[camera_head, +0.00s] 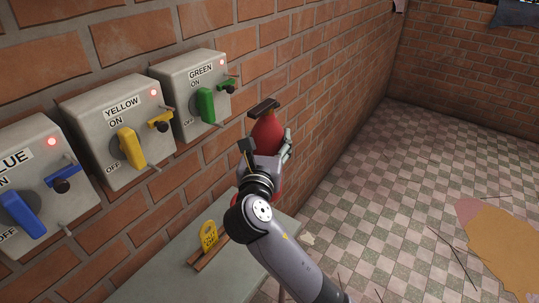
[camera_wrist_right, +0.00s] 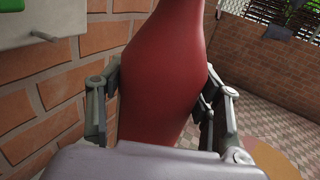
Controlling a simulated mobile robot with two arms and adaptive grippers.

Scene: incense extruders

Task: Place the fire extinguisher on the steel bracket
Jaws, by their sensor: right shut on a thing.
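The red fire extinguisher (camera_head: 267,129) is upright or slightly tilted near the brick wall, its dark handle at the top. My right gripper (camera_head: 266,145) is shut around its body, with a finger on each side. In the right wrist view the red body of the fire extinguisher (camera_wrist_right: 163,65) fills the middle, between the fingers of the right gripper (camera_wrist_right: 160,88). Its lower part is mostly hidden behind my right gripper and arm in the head view. I cannot make out the steel bracket in either view. My left gripper is not in view.
Switch boxes labelled yellow (camera_head: 84,112) and green (camera_head: 176,75), and a partly cut-off blue one (camera_head: 30,165), stick out from the wall. Below is a grey-green tabletop (camera_head: 160,281) with a yellow tag (camera_head: 209,236). The checkered floor (camera_head: 400,160) at right is mostly open.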

